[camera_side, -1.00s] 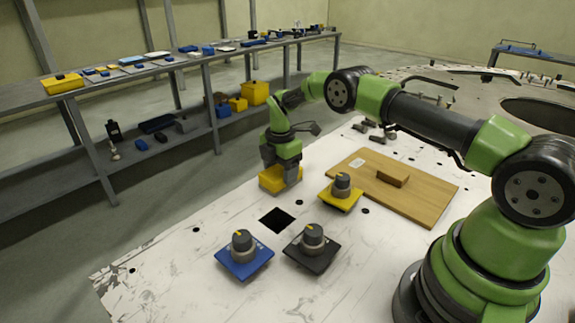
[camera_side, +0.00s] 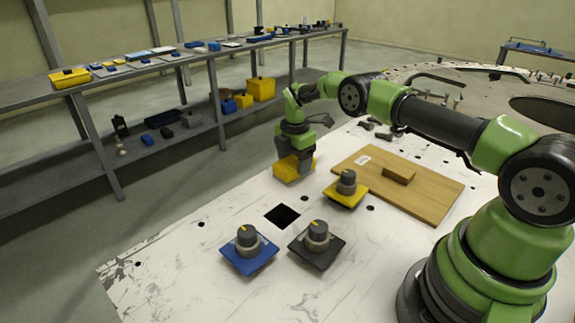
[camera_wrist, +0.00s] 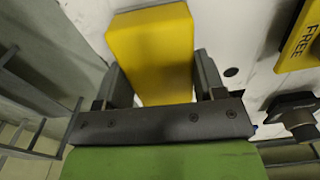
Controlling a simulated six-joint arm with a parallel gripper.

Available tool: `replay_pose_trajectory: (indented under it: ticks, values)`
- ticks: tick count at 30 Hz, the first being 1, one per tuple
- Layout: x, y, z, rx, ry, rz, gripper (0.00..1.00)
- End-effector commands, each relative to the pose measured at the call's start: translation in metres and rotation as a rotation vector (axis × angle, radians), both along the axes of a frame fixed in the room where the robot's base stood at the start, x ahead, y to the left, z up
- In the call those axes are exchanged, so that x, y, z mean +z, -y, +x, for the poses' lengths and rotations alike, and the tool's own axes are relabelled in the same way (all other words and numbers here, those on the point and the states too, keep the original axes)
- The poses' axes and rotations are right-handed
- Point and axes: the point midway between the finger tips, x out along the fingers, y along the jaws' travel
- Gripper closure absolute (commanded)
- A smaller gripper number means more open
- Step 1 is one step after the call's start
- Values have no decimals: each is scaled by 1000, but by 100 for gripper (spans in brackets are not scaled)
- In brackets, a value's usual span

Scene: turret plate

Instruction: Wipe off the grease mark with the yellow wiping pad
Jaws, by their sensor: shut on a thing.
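The yellow wiping pad (camera_side: 291,169) is a block held at the far left edge of the white table (camera_side: 190,262). My gripper (camera_side: 296,155) is shut on it, with the fingers on either side. In the wrist view the pad (camera_wrist: 150,50) sits between the two dark fingers of my gripper (camera_wrist: 163,78). I cannot tell whether the pad touches the table. No grease mark can be made out for certain; the area under the pad is hidden.
A yellow knob plate (camera_side: 346,193), a blue knob plate (camera_side: 249,254) and a black knob plate (camera_side: 317,250) stand nearby, around a square black opening (camera_side: 282,216). A wooden board with a block handle (camera_side: 432,197) lies right of the pad. Shelving (camera_side: 215,95) stands beyond the table edge.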

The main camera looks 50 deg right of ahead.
Motion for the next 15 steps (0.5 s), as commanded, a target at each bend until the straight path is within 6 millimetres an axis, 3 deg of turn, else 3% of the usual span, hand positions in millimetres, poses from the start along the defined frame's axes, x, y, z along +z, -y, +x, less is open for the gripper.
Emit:
replay_pose_trajectory:
  ticks: [8, 10, 15]
  values:
    - [3, 20, 0, 0, 2, -1, 65]
    - [21, 20, -1, 0, 0, 0, 65]
    - [35, 20, -1, 1, 1, -1, 65]
